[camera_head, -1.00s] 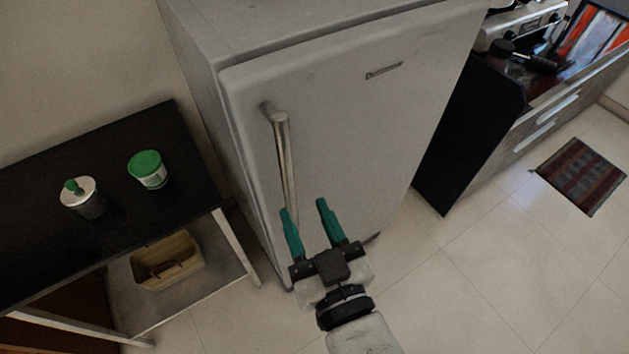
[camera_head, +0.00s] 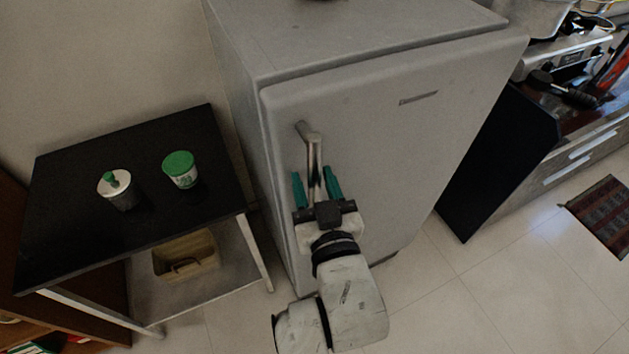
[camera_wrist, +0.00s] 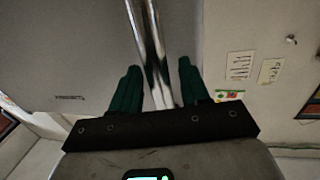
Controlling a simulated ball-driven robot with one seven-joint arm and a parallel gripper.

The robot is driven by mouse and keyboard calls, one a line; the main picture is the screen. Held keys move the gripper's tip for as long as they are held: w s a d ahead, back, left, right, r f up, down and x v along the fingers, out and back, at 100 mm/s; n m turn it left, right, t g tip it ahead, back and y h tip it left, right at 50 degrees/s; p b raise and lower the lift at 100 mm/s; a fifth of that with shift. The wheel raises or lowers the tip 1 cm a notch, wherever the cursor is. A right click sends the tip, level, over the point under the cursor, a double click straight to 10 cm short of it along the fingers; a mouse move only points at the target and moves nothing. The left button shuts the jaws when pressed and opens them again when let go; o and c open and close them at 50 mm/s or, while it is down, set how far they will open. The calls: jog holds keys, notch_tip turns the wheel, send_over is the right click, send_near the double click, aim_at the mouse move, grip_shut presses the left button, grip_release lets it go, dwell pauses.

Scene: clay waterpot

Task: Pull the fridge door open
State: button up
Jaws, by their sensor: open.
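The grey fridge door (camera_head: 400,150) is closed against the fridge body. Its silver bar handle (camera_head: 314,150) runs upright along the door's left side. My gripper (camera_head: 315,178) is open, with its green fingers on either side of the handle's lower part. The handle's lower end is hidden behind my gripper.
A black-topped table (camera_head: 80,215) stands left of the fridge with a green-lidded tub (camera_head: 181,170) and a jar (camera_head: 117,190) on it. A basket (camera_head: 185,258) sits on its lower shelf. A dark-sided counter (camera_head: 500,170) is to the right. The tiled floor before the fridge is clear.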

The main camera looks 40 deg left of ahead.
jog(key=shift+c, duration=0.3)
grip_shut()
jog(key=shift+d, duration=0.15)
